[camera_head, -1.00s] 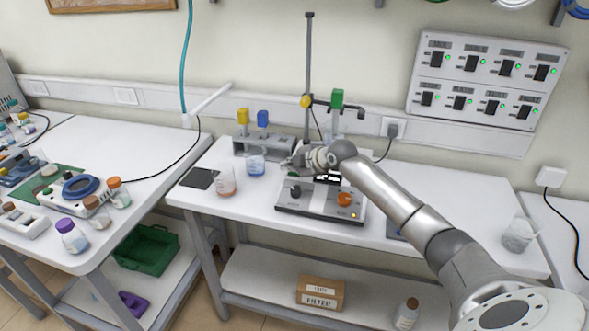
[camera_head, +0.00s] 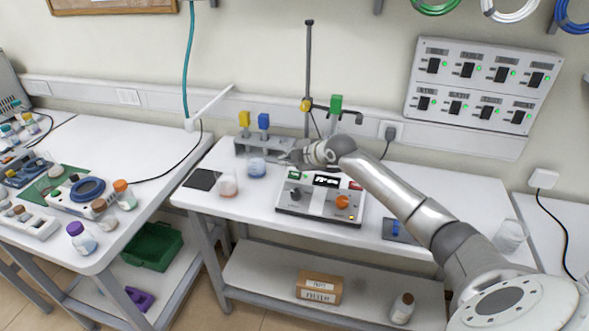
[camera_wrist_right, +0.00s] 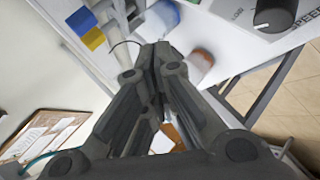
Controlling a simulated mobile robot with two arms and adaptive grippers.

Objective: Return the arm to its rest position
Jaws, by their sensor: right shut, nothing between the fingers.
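My right arm comes in from the lower right in the head view and reaches over the middle table. My right gripper (camera_head: 288,156) is above the table, beside the back of the hotplate stirrer (camera_head: 318,205) and just right of the beaker of blue liquid (camera_head: 257,167). In the right wrist view the gripper's fingers (camera_wrist_right: 155,60) are closed together with nothing between them. The beaker with blue liquid (camera_wrist_right: 162,18) and a beaker with reddish liquid (camera_wrist_right: 199,64) show beyond the fingertips. My left gripper is not in view.
A tall stand (camera_head: 309,80) with a clamp rises behind the stirrer. A rack with yellow and blue tops (camera_head: 247,147) stands at the back. A beaker (camera_head: 509,236) stands near the right end, close to my arm.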

